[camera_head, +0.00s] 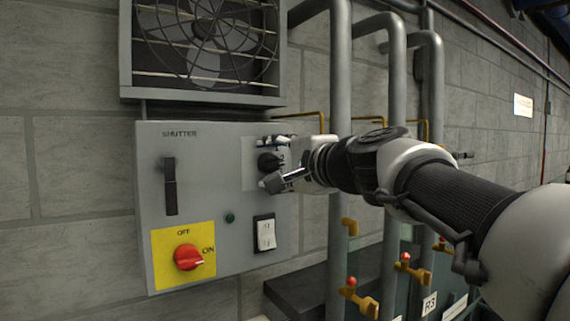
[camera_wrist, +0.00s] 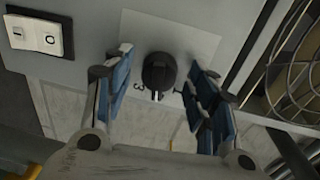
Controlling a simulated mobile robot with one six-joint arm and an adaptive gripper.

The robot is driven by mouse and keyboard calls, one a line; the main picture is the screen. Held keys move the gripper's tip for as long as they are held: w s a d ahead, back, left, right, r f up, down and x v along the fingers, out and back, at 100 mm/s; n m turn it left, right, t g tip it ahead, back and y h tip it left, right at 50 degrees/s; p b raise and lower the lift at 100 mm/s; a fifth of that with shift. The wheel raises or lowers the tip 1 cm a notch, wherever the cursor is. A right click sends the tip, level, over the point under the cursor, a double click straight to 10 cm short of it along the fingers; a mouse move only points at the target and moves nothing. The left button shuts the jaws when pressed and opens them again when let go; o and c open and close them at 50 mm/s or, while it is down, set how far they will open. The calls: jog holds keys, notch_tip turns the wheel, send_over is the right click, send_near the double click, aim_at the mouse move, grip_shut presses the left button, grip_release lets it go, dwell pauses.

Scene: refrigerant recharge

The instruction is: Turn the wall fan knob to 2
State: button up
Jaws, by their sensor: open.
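The black fan knob (camera_head: 266,161) sits on a pale plate at the right of the grey wall control panel (camera_head: 190,140). In the wrist view the knob (camera_wrist: 158,71) is in the middle, with a 3 to its lower left and partly hidden marks below and to its right. Its setting I cannot tell. My gripper (camera_head: 277,163) is at the plate, coming from the right. In the wrist view my gripper (camera_wrist: 161,84) is open, its blue-padded fingers on either side of the knob, with a visible gap on each side.
The caged wall fan (camera_head: 205,40) is above the panel. The panel also has a black shutter lever (camera_head: 170,186), a red rotary switch (camera_head: 188,257), a green button (camera_head: 230,217) and a white rocker switch (camera_head: 265,235). Grey pipes (camera_head: 340,80) stand close at the right.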

jog(key=v, duration=1.2)
jog(key=s+d+f+n+g+h+b, duration=0.1)
jog(key=s+f+n+g+h+b, duration=0.3)
jog(key=f, duration=1.2)
jog(key=s+f+n+g+b, duration=0.1)
jog(key=s+f+b, duration=0.5)
jog(key=f, duration=0.9)
jog(key=s+d+f+n+g+h+b, duration=0.1)
jog(key=s+d+f+n+b, duration=0.1)
jog(key=f, duration=0.7)
jog(key=s+d+f+n+g+h+b, duration=0.2)
jog(key=s+d+f+b, duration=0.1)
jog(key=s+f, duration=0.4)
jog(key=s+d+f+n+g+h+b, duration=0.1)
jog(key=s+d+f+n+h+b, duration=0.1)
jog(key=f, duration=0.9)
jog(key=s+d+b, duration=0.1)
jog(key=s+d, duration=0.1)
jog(key=s, duration=0.1)
jog(key=shift+f+g, duration=0.35)
jog(key=shift+g, duration=0.05)
